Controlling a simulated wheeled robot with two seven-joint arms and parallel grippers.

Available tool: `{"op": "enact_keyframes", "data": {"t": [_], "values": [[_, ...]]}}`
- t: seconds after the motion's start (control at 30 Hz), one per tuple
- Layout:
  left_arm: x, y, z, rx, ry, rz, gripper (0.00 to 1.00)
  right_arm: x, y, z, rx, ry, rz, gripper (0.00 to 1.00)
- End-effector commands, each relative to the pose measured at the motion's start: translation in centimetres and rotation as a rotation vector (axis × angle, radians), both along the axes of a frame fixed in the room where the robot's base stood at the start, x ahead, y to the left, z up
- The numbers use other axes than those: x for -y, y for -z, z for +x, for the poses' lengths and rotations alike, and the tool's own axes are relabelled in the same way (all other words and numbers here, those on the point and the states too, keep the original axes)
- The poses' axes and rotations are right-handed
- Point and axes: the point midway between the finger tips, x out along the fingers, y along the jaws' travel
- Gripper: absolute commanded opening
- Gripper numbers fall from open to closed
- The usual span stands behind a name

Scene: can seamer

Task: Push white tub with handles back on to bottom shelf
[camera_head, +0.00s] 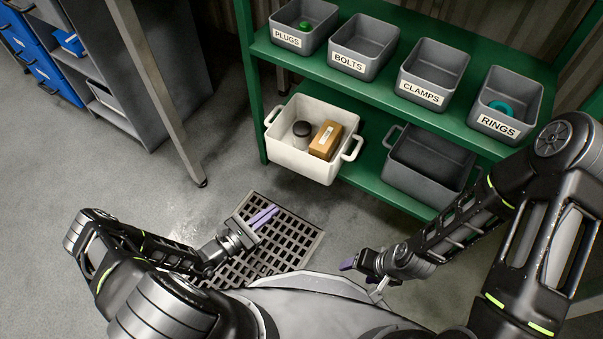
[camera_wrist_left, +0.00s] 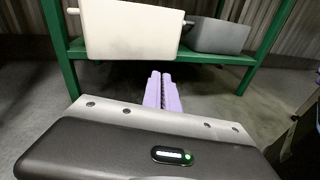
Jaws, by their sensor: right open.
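The white tub with handles (camera_head: 300,160) sits on the green bottom shelf (camera_head: 372,172), skewed, with its front jutting out past the shelf edge. It holds a dark-lidded jar (camera_head: 302,130) and a brown box (camera_head: 326,139). In the left wrist view the tub's front wall (camera_wrist_left: 130,30) is ahead and above the fingers. My left gripper (camera_head: 263,217) is low over the floor grate, in front of the tub and apart from it. Its purple fingers (camera_wrist_left: 161,92) are together and empty. My right gripper (camera_head: 358,265) is open and empty, in front of the grey tub; its fingertips are partly hidden.
A grey tub (camera_head: 430,165) stands right of the white tub on the bottom shelf. Labelled bins, such as the bolts bin (camera_head: 350,60), line the shelf above. A metal post (camera_head: 160,90) stands at left. The floor grate (camera_head: 290,245) lies in front; the floor between is clear.

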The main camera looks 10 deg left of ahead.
Motion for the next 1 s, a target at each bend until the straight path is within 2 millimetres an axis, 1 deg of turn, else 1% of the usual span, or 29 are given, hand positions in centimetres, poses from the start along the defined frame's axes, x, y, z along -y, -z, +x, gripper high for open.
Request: {"op": "enact_keyframes", "data": {"t": [0.03,0.1,0.23,0.53,0.67,0.77,0.87,1.0], "values": [[-1.2,-0.1,0.6,0.006,-0.108,-0.060,0.00,0.0,-0.1,0.0,0.000,-0.001,0.000,0.65],[-2.5,-0.3,1.3,0.015,-0.204,-0.106,0.00,0.0,-0.1,0.0,-0.001,-0.001,0.000,0.65],[-3.4,-0.4,1.6,0.021,-0.262,-0.133,0.00,0.0,0.0,0.0,0.000,-0.001,0.001,0.65],[-3.2,-0.3,1.6,0.019,-0.255,-0.130,0.00,0.0,0.0,0.0,0.000,-0.001,0.001,0.65],[-3.0,-0.3,2.2,0.019,-0.253,-0.129,0.00,0.0,0.2,0.0,0.000,-0.001,0.000,0.65],[-2.6,-0.2,3.1,0.020,-0.252,-0.130,0.00,0.0,0.5,0.1,0.002,0.001,0.000,0.65],[-2.0,-0.2,4.4,0.019,-0.251,-0.130,0.00,0.1,0.9,0.1,0.003,0.002,-0.002,0.65],[-1.1,-0.1,6.9,0.021,-0.251,-0.130,0.00,0.0,1.8,0.3,0.007,0.005,-0.002,0.65]]}}
